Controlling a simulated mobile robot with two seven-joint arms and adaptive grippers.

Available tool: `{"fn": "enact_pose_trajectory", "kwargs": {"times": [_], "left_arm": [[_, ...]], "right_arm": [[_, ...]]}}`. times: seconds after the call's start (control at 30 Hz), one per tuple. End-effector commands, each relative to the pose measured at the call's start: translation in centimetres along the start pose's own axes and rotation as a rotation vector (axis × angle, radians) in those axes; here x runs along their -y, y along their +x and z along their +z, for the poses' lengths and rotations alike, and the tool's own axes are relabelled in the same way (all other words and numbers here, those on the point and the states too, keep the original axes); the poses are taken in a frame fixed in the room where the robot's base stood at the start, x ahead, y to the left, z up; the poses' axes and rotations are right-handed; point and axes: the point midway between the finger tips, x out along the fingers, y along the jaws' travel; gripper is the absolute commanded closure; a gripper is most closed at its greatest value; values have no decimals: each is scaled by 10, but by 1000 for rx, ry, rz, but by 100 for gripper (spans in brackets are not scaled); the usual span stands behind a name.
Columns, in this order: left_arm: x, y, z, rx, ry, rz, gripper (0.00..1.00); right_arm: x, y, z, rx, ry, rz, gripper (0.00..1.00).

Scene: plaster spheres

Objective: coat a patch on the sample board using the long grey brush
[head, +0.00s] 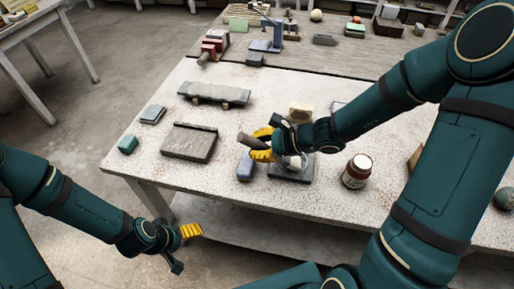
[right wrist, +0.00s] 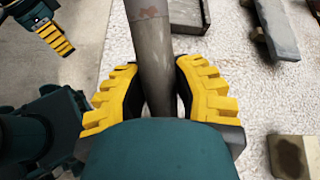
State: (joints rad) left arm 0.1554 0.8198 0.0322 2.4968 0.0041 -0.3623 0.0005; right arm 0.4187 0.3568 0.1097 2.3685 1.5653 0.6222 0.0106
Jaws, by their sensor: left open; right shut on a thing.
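My right gripper (head: 262,146) is shut on a thick grey rod with a brownish end, apparently the handle of the long grey brush (head: 246,138). In the right wrist view the brush (right wrist: 154,50) stands between the yellow finger pads (right wrist: 160,98) and runs out of the top; its bristles cannot be made out. A flat grey board with a raised edge, likely the sample board (head: 188,143), lies on the table left of this gripper; part shows in the right wrist view (right wrist: 187,14). My left gripper (head: 184,247) is open and empty, off the table's front left edge.
A vise (head: 213,46) stands behind.

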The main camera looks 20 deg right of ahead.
Motion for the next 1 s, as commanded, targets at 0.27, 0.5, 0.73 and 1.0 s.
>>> {"fn": "enact_pose_trajectory", "kwargs": {"times": [0.27,0.5,0.73,1.0], "left_arm": [[-1,-4,0,0,0,0,13],[-4,-9,-1,0,0,0,13],[-2,-5,-1,0,0,0,13],[2,5,1,0,0,0,13]], "right_arm": [[9,1,-2,0,0,0,100],[23,2,-7,1,-1,0,100],[20,2,-7,1,-1,0,100],[4,1,-2,0,-1,0,100]]}}
